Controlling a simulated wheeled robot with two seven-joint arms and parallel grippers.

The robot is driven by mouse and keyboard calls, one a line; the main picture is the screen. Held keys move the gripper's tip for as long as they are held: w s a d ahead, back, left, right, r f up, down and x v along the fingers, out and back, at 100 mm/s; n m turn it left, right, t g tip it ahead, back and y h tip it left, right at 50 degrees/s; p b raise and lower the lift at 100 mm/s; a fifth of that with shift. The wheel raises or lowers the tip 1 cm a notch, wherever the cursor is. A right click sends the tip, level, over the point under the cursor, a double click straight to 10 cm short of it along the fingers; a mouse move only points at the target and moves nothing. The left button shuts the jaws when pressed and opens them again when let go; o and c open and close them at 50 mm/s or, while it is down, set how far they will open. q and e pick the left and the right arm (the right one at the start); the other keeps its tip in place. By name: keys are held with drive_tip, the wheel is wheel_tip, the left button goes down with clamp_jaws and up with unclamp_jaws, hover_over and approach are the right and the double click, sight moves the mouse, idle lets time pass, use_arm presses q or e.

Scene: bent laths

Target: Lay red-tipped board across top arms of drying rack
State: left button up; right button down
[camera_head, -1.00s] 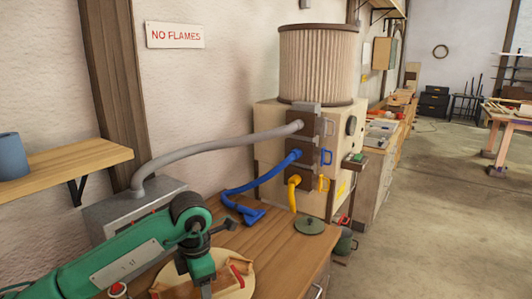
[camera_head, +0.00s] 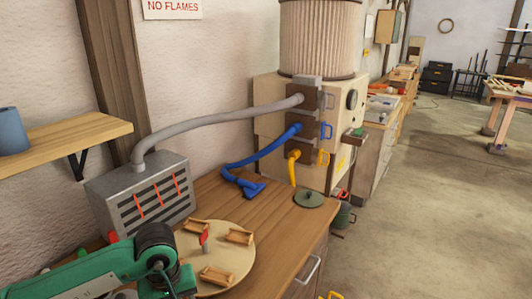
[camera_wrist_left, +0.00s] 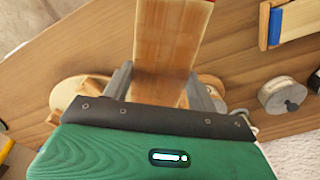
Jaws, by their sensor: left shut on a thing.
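A flat wooden board (camera_wrist_left: 168,45) stands between the fingers of my left gripper (camera_wrist_left: 165,88) in the left wrist view. A thin strip of red shows on the board at the top picture edge. The gripper is shut on the board; its fingers lie along both sides. In the head view only my green left arm shows at the lower left; the gripper and board are hidden or out of frame. A dark frame with level bars (camera_head: 517,45) stands far off at the right edge; I cannot tell whether it is the drying rack. My right gripper is not in view.
A round wooden disc (camera_head: 238,262) with small wooden cradles lies on the workbench (camera_head: 285,235). A grey slotted box (camera_head: 145,197), blue hose nozzle (camera_head: 247,186) and green lid (camera_head: 309,199) stand around it. A wooden table (camera_head: 508,92) is far right. The floor (camera_head: 440,210) is clear.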

use_arm(q)
drive_tip(key=s+m, duration=0.1)
drive_tip(key=f+m, duration=0.1)
drive_tip(key=m, duration=0.1)
drive_tip(key=s+a+m, duration=0.1)
drive_tip(key=shift+s+a+f+m, duration=0.1)
drive_tip(key=shift+s+f+m, duration=0.15)
drive_tip(key=shift+s+m, duration=0.15)
drive_tip(key=shift+w, duration=0.1)
idle(1.0)
